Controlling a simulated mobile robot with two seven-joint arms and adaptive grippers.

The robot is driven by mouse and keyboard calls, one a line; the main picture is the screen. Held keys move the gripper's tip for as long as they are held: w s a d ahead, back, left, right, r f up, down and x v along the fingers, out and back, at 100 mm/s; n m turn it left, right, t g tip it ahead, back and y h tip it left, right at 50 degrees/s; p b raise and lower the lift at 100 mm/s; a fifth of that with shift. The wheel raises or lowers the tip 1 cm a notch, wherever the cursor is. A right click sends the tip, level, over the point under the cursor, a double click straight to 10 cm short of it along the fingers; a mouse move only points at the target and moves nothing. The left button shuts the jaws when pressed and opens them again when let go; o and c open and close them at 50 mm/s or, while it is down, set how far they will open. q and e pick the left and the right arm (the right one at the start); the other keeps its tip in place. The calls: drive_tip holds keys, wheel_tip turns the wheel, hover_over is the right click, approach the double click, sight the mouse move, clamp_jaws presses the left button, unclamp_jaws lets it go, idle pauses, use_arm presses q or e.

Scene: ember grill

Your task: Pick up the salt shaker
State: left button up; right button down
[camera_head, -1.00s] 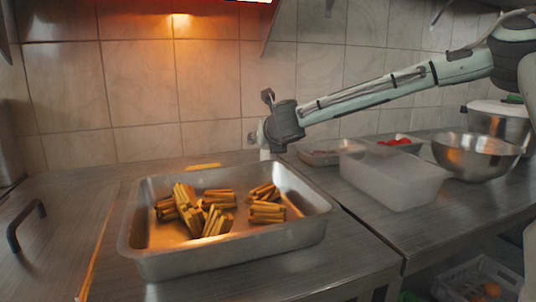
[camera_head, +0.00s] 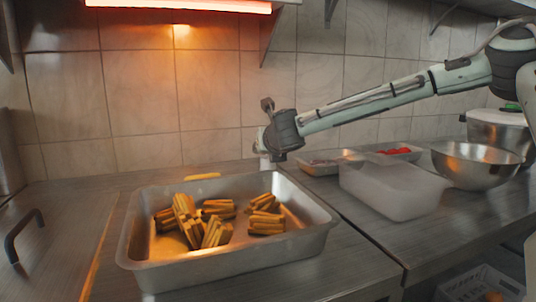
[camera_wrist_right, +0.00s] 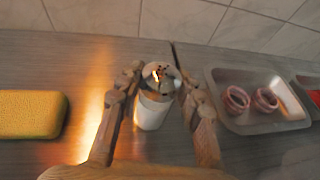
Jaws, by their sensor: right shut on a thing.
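The salt shaker (camera_wrist_right: 151,112) is white with a shiny perforated top and stands on the steel counter in the right wrist view. My right gripper (camera_wrist_right: 153,80) has one finger on each side of it and is shut on it. In the head view, my right gripper (camera_head: 265,146) is behind the far right corner of the metal pan, close to the tiled wall. My left gripper is not in view.
A deep metal pan (camera_head: 226,268) holds several bundles of fries-like sticks. A yellow sponge (camera_wrist_right: 30,114) lies left of the shaker. A tray with onion rings (camera_wrist_right: 238,121) is close on its right. A translucent tub (camera_head: 395,190) and steel bowl (camera_head: 470,160) stand further right.

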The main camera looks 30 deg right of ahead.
drive_tip(key=shift+r, duration=0.6)
drive_tip(key=r, duration=0.2)
drive_tip(key=w+a+r, duration=0.1)
drive_tip(key=shift+r, duration=0.4)
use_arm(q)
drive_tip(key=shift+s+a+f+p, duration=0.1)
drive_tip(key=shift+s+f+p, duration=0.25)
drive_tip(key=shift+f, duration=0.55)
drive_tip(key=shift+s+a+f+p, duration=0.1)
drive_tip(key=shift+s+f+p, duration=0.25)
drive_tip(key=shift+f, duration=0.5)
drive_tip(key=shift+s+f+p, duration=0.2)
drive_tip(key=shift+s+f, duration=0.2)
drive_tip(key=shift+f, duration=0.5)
use_arm(e)
drive_tip(key=w+a+r, duration=0.6)
drive_tip(key=w+a, duration=0.1)
drive_tip(key=shift+a, duration=0.3)
drive_tip(key=c, duration=1.6)
unclamp_jaws()
drive_tip(key=shift+c, duration=0.2)
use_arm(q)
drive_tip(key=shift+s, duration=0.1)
use_arm(e)
clamp_jaws()
